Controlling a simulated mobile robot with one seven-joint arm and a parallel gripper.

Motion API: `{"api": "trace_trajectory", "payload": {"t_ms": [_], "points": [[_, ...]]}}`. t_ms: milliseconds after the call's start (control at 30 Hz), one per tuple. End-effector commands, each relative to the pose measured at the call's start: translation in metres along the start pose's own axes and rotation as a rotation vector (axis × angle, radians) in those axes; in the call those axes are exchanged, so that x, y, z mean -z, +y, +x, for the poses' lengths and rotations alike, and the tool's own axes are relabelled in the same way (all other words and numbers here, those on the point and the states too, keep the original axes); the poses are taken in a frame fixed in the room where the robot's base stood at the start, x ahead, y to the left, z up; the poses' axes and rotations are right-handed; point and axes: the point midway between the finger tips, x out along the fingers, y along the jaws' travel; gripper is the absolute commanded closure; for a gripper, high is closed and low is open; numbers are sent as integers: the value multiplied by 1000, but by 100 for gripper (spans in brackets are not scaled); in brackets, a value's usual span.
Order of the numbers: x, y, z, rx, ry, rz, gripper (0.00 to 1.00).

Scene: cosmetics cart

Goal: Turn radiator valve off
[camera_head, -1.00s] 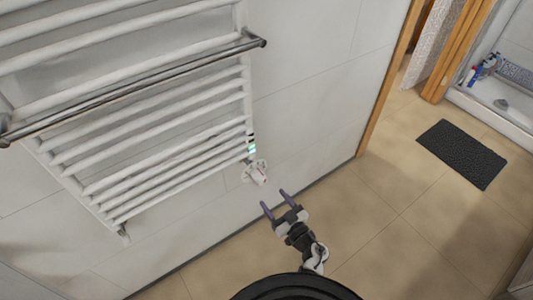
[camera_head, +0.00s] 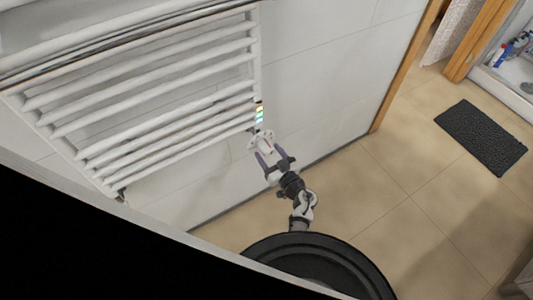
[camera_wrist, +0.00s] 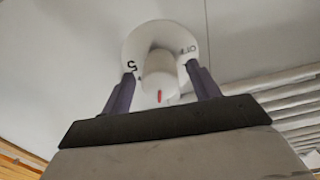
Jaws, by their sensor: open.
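The white radiator valve (camera_head: 262,141) sits at the lower right corner of the white towel radiator (camera_head: 160,110). In the wrist view the valve shows as a round white dial with dark marks and a white knob (camera_wrist: 160,72) with a red mark at its near end. My gripper (camera_head: 272,157) is open and close to the valve. In the wrist view its two purple fingers (camera_wrist: 163,88) stand on either side of the knob. Whether they touch the knob I cannot tell.
The tiled wall is right behind. The tiled floor (camera_head: 350,200) is clear to the right, with a dark mat (camera_head: 481,137) farther off. A wooden door frame (camera_head: 400,75) stands at the right.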

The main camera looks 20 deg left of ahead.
Motion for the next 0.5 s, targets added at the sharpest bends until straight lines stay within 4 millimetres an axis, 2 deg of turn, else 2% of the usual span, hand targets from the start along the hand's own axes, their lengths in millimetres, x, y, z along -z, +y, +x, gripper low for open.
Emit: {"api": "trace_trajectory", "payload": {"t_ms": [33, 200, 500], "points": [[-3, 0, 8, 3, 1, -2, 39], [-1, 0, 20, 1, 1, 0, 39], [1, 0, 23, 0, 0, 0, 39]]}}
